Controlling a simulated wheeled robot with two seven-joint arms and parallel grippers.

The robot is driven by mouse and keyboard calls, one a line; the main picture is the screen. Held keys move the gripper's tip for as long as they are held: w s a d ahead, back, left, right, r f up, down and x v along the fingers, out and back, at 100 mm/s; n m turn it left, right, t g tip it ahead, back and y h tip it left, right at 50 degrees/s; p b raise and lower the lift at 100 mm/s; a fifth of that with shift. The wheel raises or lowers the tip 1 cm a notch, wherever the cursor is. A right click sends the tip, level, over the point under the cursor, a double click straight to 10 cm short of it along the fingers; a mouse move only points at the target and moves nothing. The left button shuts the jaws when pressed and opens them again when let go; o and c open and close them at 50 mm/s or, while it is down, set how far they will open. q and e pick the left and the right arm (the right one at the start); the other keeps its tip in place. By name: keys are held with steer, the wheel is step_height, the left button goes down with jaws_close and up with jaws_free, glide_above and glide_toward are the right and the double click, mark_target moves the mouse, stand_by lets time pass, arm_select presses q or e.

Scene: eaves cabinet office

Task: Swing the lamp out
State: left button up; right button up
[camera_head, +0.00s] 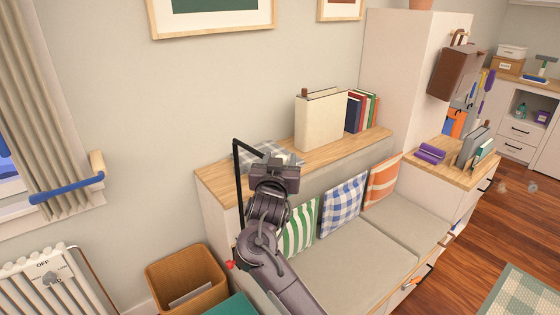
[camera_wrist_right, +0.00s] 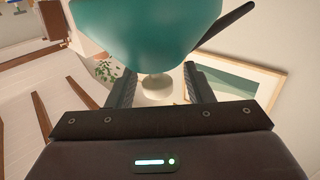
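The lamp shows in the head view as a thin black jointed arm (camera_head: 238,185), with an upright part and a short part sloping down to the right. Its head is hidden behind my right gripper (camera_head: 275,172) there. In the right wrist view the teal lampshade (camera_wrist_right: 145,30) fills the top, with part of the black arm (camera_wrist_right: 228,24) at its right. A round cream piece (camera_wrist_right: 157,88) under the shade appears between the fingers of my right gripper (camera_wrist_right: 161,88). The fingers are apart, with visible gaps on both sides of it. My left gripper is not in view.
A wooden ledge (camera_head: 345,142) behind the bench carries a cream binder (camera_head: 318,122), books (camera_head: 362,112) and a folded checked cloth (camera_head: 262,152). Cushions (camera_head: 343,205) lean on the bench seat (camera_head: 345,265). A wooden bin (camera_head: 187,280) and a radiator (camera_head: 50,280) stand left.

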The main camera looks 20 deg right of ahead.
steer(key=shift+s+a+p, duration=0.15)
steer(key=shift+s+p, duration=0.2)
steer(key=p+v, duration=0.3)
steer(key=v, duration=0.4)
steer(key=shift+f, duration=0.1)
